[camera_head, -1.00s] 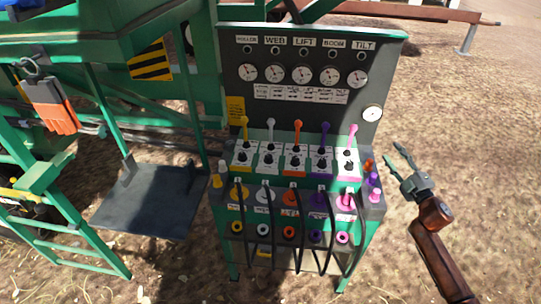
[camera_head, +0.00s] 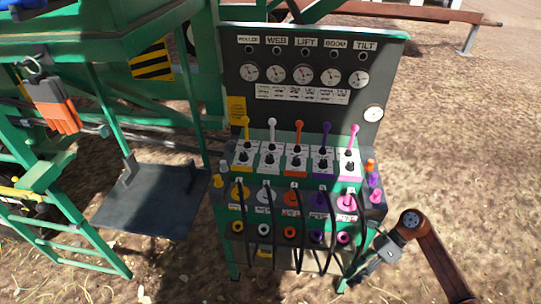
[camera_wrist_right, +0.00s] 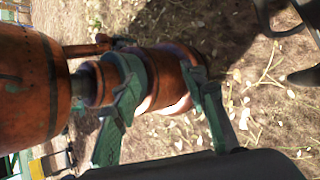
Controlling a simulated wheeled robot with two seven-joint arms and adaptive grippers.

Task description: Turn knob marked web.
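The dark control panel (camera_head: 310,115) stands in the middle of the head view. The label WEB (camera_head: 277,41) is second from the left in its top row, above a round gauge. Below, in the second column, are a white lever (camera_head: 271,128), a white knob (camera_head: 265,196) and a white ring (camera_head: 264,229). My right gripper (camera_head: 360,276) is low beside the panel's lower right corner, well away from the white column. It is dark and small, and its finger opening is unclear. The right wrist view shows brown and green parts above straw-covered ground. My left gripper is out of view.
Yellow, orange, purple and pink levers and knobs flank the white column. Black hoses (camera_head: 333,215) hang across the lower panel. A green ladder (camera_head: 70,240) and a dark platform (camera_head: 150,205) stand at left. Straw-covered ground on the right is open.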

